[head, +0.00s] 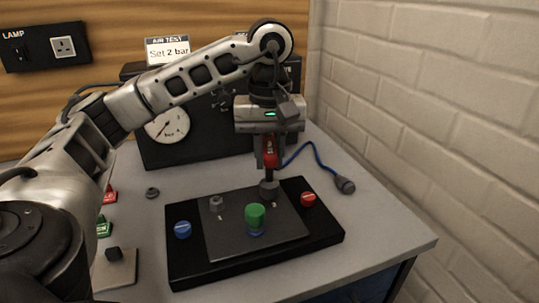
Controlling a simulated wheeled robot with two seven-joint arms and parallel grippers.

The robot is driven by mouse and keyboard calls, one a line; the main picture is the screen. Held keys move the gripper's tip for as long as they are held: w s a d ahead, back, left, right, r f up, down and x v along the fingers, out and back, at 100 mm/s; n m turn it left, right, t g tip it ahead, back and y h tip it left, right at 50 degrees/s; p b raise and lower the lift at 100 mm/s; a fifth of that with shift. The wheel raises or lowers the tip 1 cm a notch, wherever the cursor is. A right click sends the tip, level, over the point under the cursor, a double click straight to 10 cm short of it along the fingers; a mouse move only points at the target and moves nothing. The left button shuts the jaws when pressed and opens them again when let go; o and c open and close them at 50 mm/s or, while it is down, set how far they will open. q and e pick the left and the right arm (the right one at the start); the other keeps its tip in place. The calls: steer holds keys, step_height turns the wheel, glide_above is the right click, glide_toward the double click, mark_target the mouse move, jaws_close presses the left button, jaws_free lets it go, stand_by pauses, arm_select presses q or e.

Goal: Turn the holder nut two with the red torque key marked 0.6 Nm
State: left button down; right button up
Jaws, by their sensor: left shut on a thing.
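My left gripper (269,142) is shut on the red torque key (270,155), which hangs upright with its shaft pointing down. The key's lower end is at the right-hand nut (269,191) on the holder's grey plate (240,245); I cannot tell whether it is seated on it. The key's marking is too small to read. Another grey nut (217,204) stands to the left on the plate. A cylinder with a green top (255,217) stands in front, between the nuts. My right gripper is not in view.
The black base (328,240) has a blue knob (183,229) and a red knob (308,199). Behind stands a black box with a gauge (167,127). A blue cable (321,163) lies at right. Red (110,194) and green (103,227) pieces lie left. A brick wall (440,120) bounds the right.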

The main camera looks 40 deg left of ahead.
arm_select(q)
steer(key=m, duration=0.3)
steer(key=shift+m+b, duration=0.45)
steer(key=shift+m, duration=0.65)
steer(key=m, duration=0.7)
steer(key=shift+w+m, duration=0.1)
steer(key=shift+m, duration=0.2)
steer(key=shift+r, duration=0.1)
